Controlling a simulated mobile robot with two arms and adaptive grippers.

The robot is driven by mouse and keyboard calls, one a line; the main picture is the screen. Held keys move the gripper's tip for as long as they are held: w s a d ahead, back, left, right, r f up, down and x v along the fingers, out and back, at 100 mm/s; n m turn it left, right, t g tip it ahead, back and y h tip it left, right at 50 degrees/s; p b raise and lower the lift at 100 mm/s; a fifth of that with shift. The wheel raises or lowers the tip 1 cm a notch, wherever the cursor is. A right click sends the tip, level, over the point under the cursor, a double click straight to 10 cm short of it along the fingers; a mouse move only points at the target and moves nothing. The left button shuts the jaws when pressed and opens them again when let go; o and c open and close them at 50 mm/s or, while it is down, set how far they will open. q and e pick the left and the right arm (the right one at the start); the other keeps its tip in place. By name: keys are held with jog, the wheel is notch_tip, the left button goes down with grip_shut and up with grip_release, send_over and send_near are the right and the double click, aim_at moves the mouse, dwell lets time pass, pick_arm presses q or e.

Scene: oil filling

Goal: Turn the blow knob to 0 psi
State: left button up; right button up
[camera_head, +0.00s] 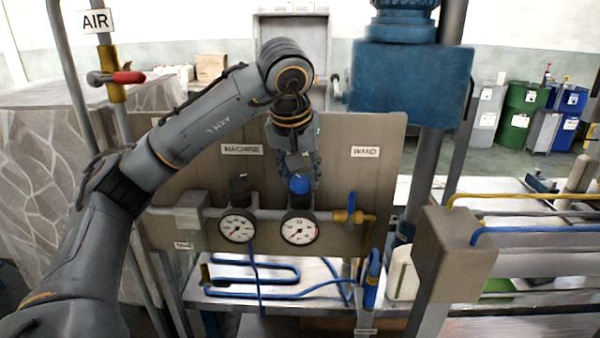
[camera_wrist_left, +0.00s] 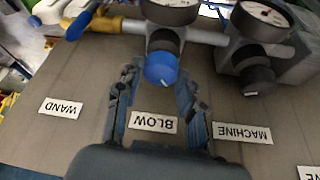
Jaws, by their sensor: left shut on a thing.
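The blue blow knob (camera_head: 300,185) sits on the grey regulator above the right-hand gauge (camera_head: 300,230) on the brown panel. In the left wrist view the same knob (camera_wrist_left: 161,69) shows between the two fingers, above the upside-down BLOW label (camera_wrist_left: 153,123). My left gripper (camera_head: 299,178) comes down from above and is shut on the knob, one finger on each side. The gauge has a white dial, and its needle is too small to read surely. It is partly cut off at the top of the left wrist view. My right gripper is not in view.
A dark machine knob (camera_head: 240,184) and its gauge (camera_head: 238,226) stand close on the left. A wand valve with a blue handle (camera_head: 351,203) is on the right. Blue hoses (camera_head: 280,293) run below. A grey box (camera_head: 452,252) stands front right.

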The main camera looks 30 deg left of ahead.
pick_arm(q)
jog(key=n+p, duration=0.1)
jog(key=n+y+p, duration=0.1)
jog(key=n, duration=0.1)
jog(key=shift+d+r+g+p, duration=0.1)
jog(key=shift+r+g+p, duration=0.2)
jog(key=shift+g, duration=0.1)
jog(key=n+g+p, duration=0.1)
jog(key=n+p, duration=0.2)
jog(key=n+y+p, duration=0.1)
jog(key=n+p, duration=0.2)
jog(key=shift+w+d+n+g+y+p, duration=0.1)
jog(key=shift+w+n+g+y+p, duration=0.1)
jog(key=shift+n+g+y+p, duration=0.15)
jog(key=shift+w+n+g+p, duration=0.1)
jog(key=shift+n+g+p, duration=0.55)
jog(key=shift+n+p, duration=0.5)
jog(key=n+g, duration=0.1)
jog(key=n, duration=0.2)
jog(key=shift+f+p, duration=0.2)
jog(key=shift+p, duration=0.2)
jog(key=shift+w+f+n+g, duration=0.15)
jog(key=shift+n+g, duration=0.55)
jog(key=shift+n, duration=1.1)
jog(key=o, duration=1.2)
jog(key=shift+c, duration=0.2)
